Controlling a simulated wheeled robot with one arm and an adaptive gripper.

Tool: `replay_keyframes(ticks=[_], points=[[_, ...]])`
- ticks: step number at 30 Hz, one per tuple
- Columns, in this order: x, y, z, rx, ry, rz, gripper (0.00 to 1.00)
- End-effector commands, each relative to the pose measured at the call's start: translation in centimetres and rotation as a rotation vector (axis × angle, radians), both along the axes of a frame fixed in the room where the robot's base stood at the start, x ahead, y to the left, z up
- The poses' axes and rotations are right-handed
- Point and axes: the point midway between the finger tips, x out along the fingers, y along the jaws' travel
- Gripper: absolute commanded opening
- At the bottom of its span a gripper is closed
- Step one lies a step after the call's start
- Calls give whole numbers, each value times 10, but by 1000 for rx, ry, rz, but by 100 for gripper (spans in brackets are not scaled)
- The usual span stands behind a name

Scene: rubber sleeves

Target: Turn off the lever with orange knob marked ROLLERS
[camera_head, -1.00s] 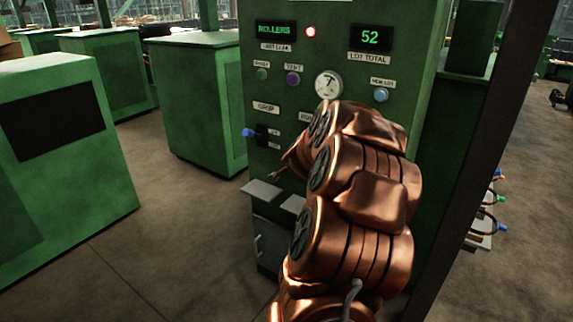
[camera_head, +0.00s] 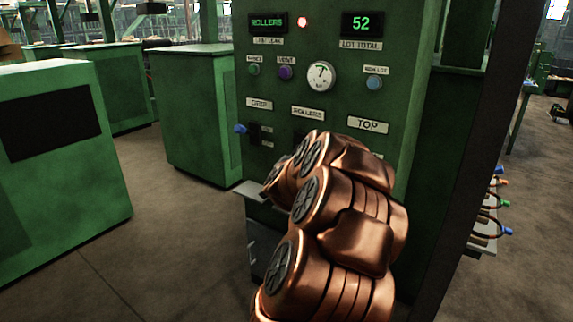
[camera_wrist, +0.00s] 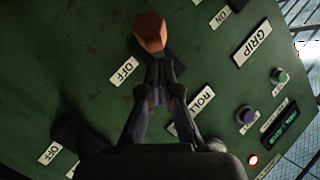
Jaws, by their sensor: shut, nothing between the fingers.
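The orange knob (camera_wrist: 150,32) shows at the top of the wrist view, close to an OFF label (camera_wrist: 123,71). My gripper (camera_wrist: 158,72) is shut and empty, with its fingertips right by the knob's lower edge; I cannot tell whether they touch. The ROLLERS label (camera_head: 308,113) is on the green panel (camera_head: 225,75) in the head view, and partly behind a finger in the wrist view (camera_wrist: 200,103). In the head view, my copper arm hides the orange knob and the gripper.
A blue-knobbed lever (camera_head: 241,129) sits under the GRIP label (camera_head: 259,103). The TOP label (camera_head: 367,125) is to the right. Above are a dial (camera_head: 321,76), a purple button (camera_head: 286,73) and a lit red lamp (camera_head: 302,22). A grey ledge (camera_head: 250,188) juts out below.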

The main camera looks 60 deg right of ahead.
Motion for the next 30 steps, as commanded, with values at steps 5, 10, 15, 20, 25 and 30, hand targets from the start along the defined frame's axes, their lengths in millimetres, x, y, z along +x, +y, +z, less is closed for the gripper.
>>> replay_keyframes(ticks=[5, 10, 15, 20, 25, 30], points=[[-7, 8, 11, 0, -1, 2, 0], [-16, 22, 26, -3, -2, 4, 0], [-22, 45, 24, 0, 0, 11, 0], [-30, 65, 28, -5, -3, 11, 0], [-38, 85, 27, -2, 0, 12, 0], [-45, 98, 26, -8, 1, 11, 0]])
